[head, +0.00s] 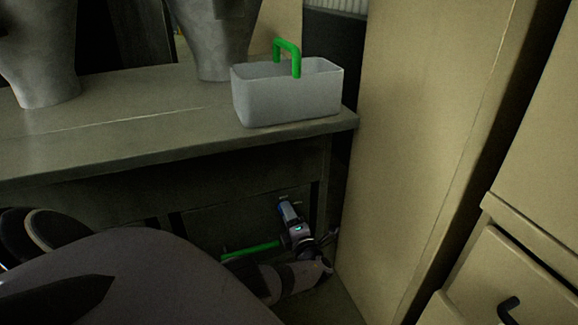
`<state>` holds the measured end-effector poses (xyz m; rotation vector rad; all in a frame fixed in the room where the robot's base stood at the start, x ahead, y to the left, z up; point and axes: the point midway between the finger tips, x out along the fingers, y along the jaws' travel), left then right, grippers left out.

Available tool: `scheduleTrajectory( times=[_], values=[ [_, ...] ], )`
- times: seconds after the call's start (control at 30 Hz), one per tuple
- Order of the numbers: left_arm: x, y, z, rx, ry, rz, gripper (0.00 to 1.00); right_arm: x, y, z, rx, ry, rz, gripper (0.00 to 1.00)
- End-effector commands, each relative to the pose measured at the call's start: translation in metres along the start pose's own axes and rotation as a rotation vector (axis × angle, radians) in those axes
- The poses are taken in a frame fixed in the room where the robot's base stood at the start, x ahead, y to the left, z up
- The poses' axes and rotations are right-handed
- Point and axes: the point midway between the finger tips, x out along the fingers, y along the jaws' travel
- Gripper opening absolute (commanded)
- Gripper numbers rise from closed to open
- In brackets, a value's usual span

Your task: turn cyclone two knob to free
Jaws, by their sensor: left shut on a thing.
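Two grey metal cone-shaped cyclones stand on the bench, a left one (40,62) and a right one (212,45), both cut off by the top edge. No label shows which is cyclone two. My left gripper (287,211) is low under the bench top, close to the dark front panel, its fingers pointing up and away. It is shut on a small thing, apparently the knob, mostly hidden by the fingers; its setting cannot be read. A green bar (251,250) runs left from beside the gripper's wrist; I cannot tell whether they touch. My right gripper is not in view.
A grey bin (287,98) with a green handle stands at the bench's right end. The bench top (130,128) is clear in front of the cyclones. A tall beige cabinet (420,120) rises close to the right of my gripper. A drawer (500,285) with a black handle is at lower right.

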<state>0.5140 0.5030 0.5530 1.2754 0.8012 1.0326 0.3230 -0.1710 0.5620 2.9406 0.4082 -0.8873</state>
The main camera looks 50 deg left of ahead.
Motion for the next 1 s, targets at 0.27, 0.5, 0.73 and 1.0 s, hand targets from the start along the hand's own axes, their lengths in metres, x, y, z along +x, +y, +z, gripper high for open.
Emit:
scheduleTrajectory(
  times=[0.27,0.5,0.73,1.0],
  values=[
    [0.0023,0.0026,-0.0015,0.208,-0.011,0.008,0.00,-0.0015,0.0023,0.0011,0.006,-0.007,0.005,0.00],
    [0.0023,0.0025,-0.0017,0.314,-0.018,0.009,0.00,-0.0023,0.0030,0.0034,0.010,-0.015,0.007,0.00],
    [0.0021,0.0021,-0.0018,0.356,-0.021,0.009,0.00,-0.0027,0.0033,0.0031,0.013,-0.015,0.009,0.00],
    [0.0021,0.0019,-0.0019,0.363,-0.022,0.009,0.00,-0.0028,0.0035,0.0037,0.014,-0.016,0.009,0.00]
  ],
)
